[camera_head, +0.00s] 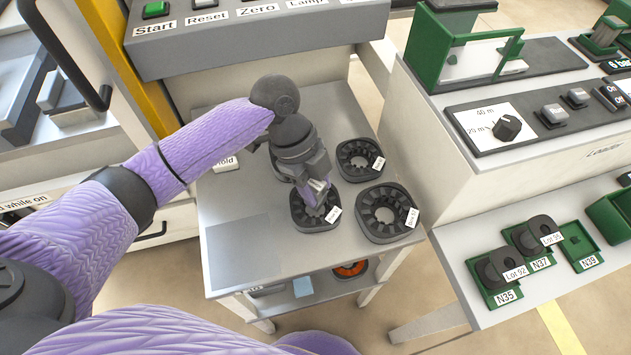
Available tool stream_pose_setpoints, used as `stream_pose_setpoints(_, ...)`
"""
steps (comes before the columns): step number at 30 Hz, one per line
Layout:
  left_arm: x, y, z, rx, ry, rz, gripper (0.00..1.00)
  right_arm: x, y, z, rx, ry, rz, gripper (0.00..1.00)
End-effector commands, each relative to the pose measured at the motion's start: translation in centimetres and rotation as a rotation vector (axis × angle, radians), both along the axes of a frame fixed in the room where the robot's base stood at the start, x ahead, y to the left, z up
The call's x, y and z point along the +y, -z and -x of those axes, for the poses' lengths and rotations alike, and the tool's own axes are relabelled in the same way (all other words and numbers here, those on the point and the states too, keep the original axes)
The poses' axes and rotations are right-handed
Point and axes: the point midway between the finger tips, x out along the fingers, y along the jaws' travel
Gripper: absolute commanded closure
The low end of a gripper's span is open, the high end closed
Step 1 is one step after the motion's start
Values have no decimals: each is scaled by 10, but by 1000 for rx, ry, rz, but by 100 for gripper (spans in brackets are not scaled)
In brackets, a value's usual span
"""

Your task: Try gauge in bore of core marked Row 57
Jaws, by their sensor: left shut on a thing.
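Each has a small white tag; the tags are too small to read surely, so I cannot tell which core is Row 57. My left gripper (316,196) points down over the bore of the front left core. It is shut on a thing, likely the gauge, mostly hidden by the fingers. I cannot tell whether its tip is inside the bore. My right gripper is out of view.
A button panel (250,30) stands behind the table (232,285). At right, a loader (460,150) stands beside green trays (497,295), two holding dark lots. The table's front left is clear. An orange-centred ring (350,269) lies on the lower shelf.

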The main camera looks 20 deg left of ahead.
Motion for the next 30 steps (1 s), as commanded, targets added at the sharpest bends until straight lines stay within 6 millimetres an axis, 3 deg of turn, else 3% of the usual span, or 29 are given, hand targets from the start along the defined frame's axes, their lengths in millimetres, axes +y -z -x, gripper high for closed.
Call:
stream_pose_setpoints(17,0,12,0,0,1,1,100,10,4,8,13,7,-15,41)
stream_pose_setpoints(30,0,21,0,0,0,1,100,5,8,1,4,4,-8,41)
